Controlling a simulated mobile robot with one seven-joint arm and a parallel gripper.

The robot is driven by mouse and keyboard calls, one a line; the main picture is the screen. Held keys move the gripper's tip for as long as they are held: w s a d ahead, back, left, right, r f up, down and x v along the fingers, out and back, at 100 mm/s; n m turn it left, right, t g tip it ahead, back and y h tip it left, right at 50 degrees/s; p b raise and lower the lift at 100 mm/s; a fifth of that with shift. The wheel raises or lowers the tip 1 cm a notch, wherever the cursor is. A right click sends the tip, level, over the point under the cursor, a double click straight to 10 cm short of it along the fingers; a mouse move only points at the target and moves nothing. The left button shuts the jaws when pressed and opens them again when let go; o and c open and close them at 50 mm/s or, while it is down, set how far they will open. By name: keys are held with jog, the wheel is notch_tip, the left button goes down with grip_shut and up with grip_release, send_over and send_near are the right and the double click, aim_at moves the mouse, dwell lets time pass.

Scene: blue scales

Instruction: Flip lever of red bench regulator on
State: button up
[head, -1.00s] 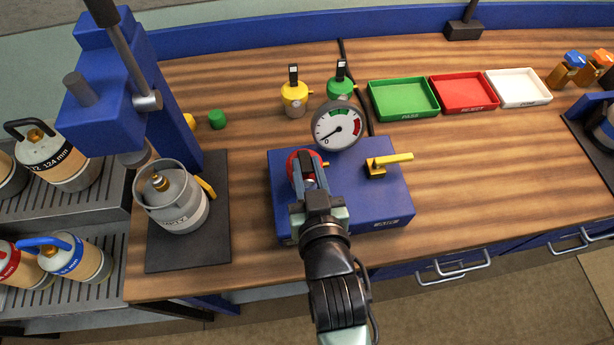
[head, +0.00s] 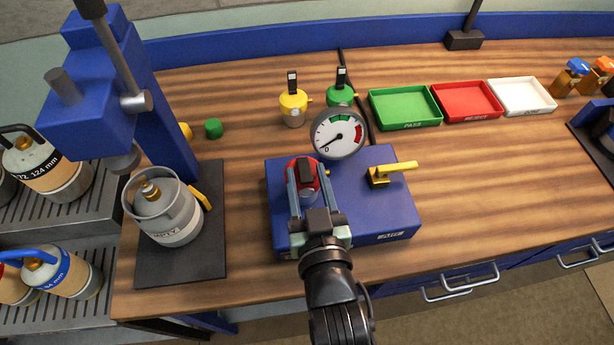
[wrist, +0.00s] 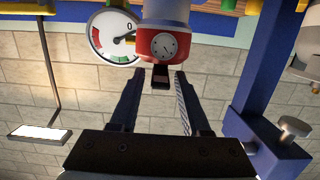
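The red bench regulator (head: 296,164) sits on the blue bench box (head: 365,212), partly hidden by my gripper. In the wrist view the regulator (wrist: 162,45) has a red band with a small round dial. Its short black lever (wrist: 161,77) points out toward my gripper; the lever also shows in the head view (head: 306,174). My gripper (head: 305,182) is open, its fingers spread either side of the lever. In the wrist view my gripper (wrist: 156,78) is empty, with the lever end between the fingertips, touching neither visibly. The round gauge (head: 339,132) has its needle near 0.
A yellow-handled valve (head: 390,172) stands on the box's right side. Yellow (head: 293,105) and green (head: 341,95) regulators with upright black levers stand behind. Green (head: 404,108), red (head: 467,101) and white (head: 522,96) trays lie right. A grey cylinder (head: 165,212) stands under the blue press at left.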

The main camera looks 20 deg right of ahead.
jog(key=shift+o, duration=0.4)
jog(key=shift+s+a, duration=0.15)
jog(key=shift+s, duration=0.35)
jog(key=v, duration=1.2)
jog(key=shift+b, duration=0.3)
jog(key=shift+w, duration=0.1)
